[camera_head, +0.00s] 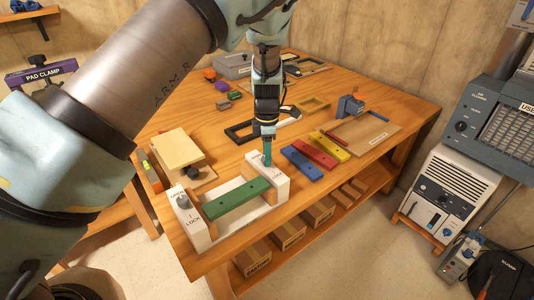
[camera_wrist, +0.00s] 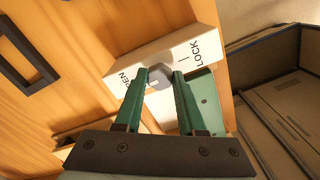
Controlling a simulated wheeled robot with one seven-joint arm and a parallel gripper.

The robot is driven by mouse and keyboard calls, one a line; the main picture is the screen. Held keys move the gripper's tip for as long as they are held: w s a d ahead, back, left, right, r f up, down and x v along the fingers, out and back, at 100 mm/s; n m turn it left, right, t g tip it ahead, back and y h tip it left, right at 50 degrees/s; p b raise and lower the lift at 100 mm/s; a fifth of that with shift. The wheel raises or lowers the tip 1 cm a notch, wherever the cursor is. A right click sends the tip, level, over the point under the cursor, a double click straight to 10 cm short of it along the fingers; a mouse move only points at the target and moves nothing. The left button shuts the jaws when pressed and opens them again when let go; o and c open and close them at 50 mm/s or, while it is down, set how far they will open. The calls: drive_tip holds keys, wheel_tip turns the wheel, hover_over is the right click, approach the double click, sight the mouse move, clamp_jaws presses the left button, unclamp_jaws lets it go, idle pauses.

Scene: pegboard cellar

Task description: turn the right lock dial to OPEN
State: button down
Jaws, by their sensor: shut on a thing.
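A white clamping fixture (camera_head: 230,227) stands at the table's front, with a green bar (camera_head: 236,198) lying between its two end blocks. The right end block (camera_head: 280,187) carries the right lock dial, hidden behind my fingers in the head view. In the wrist view this grey dial (camera_wrist: 158,78) sits between the OPEN and LOCK labels. My gripper (camera_wrist: 160,75), with green fingers, is shut on the dial from above; it also shows in the head view (camera_head: 267,162). Where the dial points is unclear. The left lock dial (camera_head: 183,201) is dark and free.
Blue (camera_head: 301,164), red (camera_head: 314,152) and yellow (camera_head: 328,144) bars lie right of the fixture. A beige block assembly (camera_head: 178,150) stands to its left. A small blue vise (camera_head: 350,106) and black frame (camera_head: 247,131) lie farther back. Cardboard boxes fill the lower shelf.

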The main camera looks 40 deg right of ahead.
drive_tip(key=shift+w, duration=0.1)
drive_tip(key=c, duration=0.5)
unclamp_jaws()
wheel_tip(320, 180, up, 11)
drive_tip(key=b, duration=0.2)
drive_tip(key=shift+b, duration=0.4)
drive_tip(key=shift+f, duration=0.1)
drive_tip(key=w+a+r+m, duration=0.2)
drive_tip(key=w+a, duration=0.4)
drive_tip(key=a, duration=0.6)
drive_tip(key=w+a+r+m, duration=0.15)
drive_tip(key=w+a, duration=0.35)
drive_tip(key=a, duration=0.7)
drive_tip(key=s+a+m, duration=0.3)
drive_tip(key=a+m, duration=0.1)
drive_tip(key=a, duration=0.8)
drive_tip(key=s+a+r+m+t, duration=0.1)
drive_tip(key=s+a+m, duration=0.3)
drive_tip(key=a, duration=0.9)
drive_tip(key=shift+s+m+t, duration=0.15)
drive_tip(key=shift+m+t, duration=0.15)
drive_tip(key=shift+m, duration=0.25)
